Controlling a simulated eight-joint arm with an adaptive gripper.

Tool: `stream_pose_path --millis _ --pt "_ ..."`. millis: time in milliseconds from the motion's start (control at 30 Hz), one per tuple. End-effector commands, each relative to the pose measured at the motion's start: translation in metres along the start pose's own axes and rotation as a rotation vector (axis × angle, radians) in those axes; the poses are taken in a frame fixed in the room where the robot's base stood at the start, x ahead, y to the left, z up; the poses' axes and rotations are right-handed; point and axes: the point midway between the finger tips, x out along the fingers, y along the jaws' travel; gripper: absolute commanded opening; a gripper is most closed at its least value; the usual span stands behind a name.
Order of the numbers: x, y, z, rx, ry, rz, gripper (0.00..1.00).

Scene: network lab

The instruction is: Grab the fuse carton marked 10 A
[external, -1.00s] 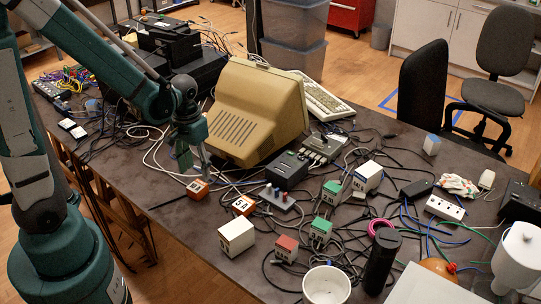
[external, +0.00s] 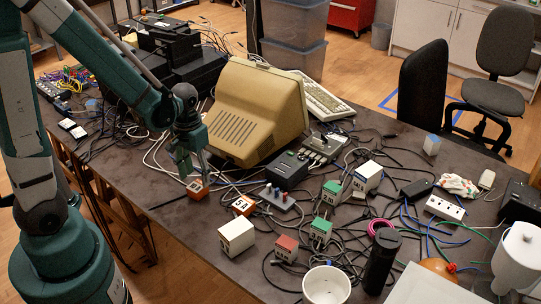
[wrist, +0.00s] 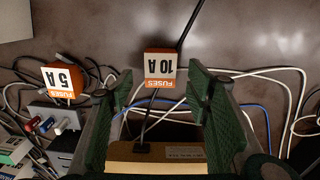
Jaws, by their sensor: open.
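The fuse carton marked 10 A (external: 196,191) is a small orange box with a white label, standing on the dark table near its left edge. In the wrist view the 10 A carton (wrist: 160,66) shows upside down, centred in the gap between the fingertips. My gripper (external: 194,176) is open just above it, fingers pointing down. In the wrist view the dark green fingers of my gripper (wrist: 159,78) stand apart on either side of the carton; I cannot tell whether they reach down beside it. A similar orange carton marked 5 A (external: 243,206) stands to the right.
The beige monitor (external: 255,115) stands close behind my gripper. A white carton (external: 236,237), a red one (external: 286,248) and green ones (external: 321,228) stand to the right among loose cables.

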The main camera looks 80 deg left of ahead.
Motion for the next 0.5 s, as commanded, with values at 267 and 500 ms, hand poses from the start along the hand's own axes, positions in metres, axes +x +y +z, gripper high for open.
stream_pose_path --millis 267,500 --pt "0.0004 0.0 -0.0001 0.0 0.0 0.0 0.49" --pt "0.0097 -0.0001 0.0 0.0 0.0 0.0 0.49"
